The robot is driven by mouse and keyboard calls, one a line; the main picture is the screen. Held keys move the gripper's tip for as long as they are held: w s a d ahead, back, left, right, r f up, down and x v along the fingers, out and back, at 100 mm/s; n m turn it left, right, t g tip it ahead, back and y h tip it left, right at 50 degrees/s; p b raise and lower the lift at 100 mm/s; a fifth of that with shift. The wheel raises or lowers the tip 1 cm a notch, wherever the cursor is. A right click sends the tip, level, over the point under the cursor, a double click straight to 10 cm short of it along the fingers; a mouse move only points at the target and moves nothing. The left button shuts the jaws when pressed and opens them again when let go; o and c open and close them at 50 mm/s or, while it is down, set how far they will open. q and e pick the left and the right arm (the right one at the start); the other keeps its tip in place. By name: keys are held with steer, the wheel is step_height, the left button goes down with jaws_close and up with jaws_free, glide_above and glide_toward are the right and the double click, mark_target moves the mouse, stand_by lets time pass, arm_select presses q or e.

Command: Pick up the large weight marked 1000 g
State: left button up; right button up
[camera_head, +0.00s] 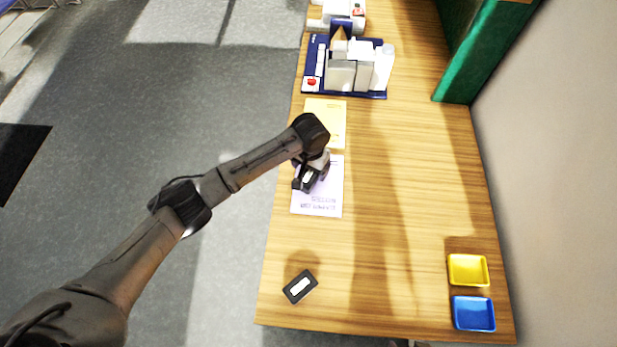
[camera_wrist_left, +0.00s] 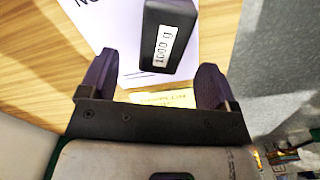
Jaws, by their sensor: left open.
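The large weight marked 1000 g (camera_wrist_left: 167,40) is a black block with a white label, seen in the left wrist view. It lies on a pale sheet with print (camera_head: 322,205). My left gripper (camera_head: 309,182) is over this sheet in the head view and mostly hides the weight there. In the left wrist view my open left gripper (camera_wrist_left: 156,62) has one finger on each side of the weight, with visible gaps. The weight is ahead of and between the fingertips. My right gripper is not in view.
A yellow sheet (camera_head: 325,110) lies behind the pale one. A black block with a white label (camera_head: 300,287) lies near the front left. A yellow tray (camera_head: 468,270) and blue tray (camera_head: 473,314) stand front right. A blue rack (camera_head: 312,70) stands at the back. The table's middle is clear.

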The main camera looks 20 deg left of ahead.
mark_target(309, 175)
arm_select(q)
steer(key=shift+s+a+f, duration=0.1)
steer(key=shift+f, duration=1.25)
steer(key=shift+s+a+f, duration=0.1)
steer(key=shift+f, duration=1.25)
jaws_close()
steer(key=shift+r, duration=0.15)
